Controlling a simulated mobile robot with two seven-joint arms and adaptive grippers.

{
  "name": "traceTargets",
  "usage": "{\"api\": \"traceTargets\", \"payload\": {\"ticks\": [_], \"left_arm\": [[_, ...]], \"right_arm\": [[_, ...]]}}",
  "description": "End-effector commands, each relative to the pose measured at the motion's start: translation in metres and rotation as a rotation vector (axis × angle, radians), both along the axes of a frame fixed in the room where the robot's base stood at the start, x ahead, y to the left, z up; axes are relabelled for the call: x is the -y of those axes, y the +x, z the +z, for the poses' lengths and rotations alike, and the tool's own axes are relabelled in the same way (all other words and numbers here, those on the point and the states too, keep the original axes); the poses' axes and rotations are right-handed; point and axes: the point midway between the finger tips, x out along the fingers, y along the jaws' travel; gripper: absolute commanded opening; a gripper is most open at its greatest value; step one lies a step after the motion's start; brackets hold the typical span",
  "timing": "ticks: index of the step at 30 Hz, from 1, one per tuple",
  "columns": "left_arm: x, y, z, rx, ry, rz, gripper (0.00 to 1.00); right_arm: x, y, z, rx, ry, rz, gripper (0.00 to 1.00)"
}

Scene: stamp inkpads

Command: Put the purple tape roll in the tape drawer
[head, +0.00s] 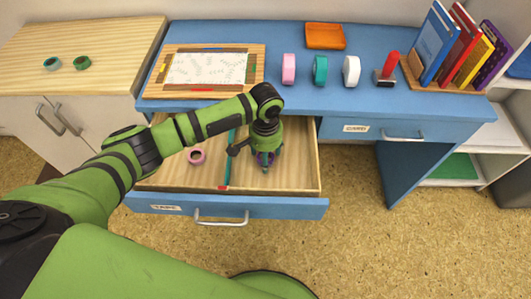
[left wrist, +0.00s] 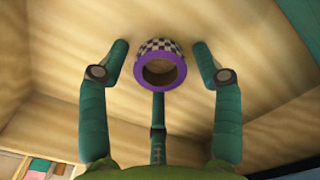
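The purple tape roll (left wrist: 160,65), with a checkered side, is in the right compartment of the open drawer labelled TAPE (head: 165,207). In the head view the roll (head: 262,160) is mostly hidden by my left gripper (head: 264,165), which reaches down into that compartment. In the left wrist view my left gripper (left wrist: 160,75) has its fingers spread, with visible gaps between the side fingers and the roll. The roll appears to rest on the wooden drawer floor. My right gripper is not in view.
The CARD drawer (head: 365,129) is shut.

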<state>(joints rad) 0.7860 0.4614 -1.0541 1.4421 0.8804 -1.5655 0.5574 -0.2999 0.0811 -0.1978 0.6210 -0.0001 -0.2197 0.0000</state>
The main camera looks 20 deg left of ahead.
Motion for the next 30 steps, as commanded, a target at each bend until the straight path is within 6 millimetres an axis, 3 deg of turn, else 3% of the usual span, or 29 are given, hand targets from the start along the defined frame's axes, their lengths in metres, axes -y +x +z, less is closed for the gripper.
{"api": "traceTargets", "payload": {"ticks": [11,17,24,30], "left_arm": [[-0.001,0.001,0.004,0.001,0.001,0.001,0.71],[0.0,0.001,0.035,0.003,-0.001,0.0,0.71],[0.0,0.001,0.088,0.004,-0.001,0.0,0.71],[0.0,0.001,0.115,0.002,0.0,0.001,0.71]], "right_arm": [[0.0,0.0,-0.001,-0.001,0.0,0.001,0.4],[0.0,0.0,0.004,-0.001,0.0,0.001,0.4],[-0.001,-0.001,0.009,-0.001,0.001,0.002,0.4],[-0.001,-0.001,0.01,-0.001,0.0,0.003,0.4]]}}
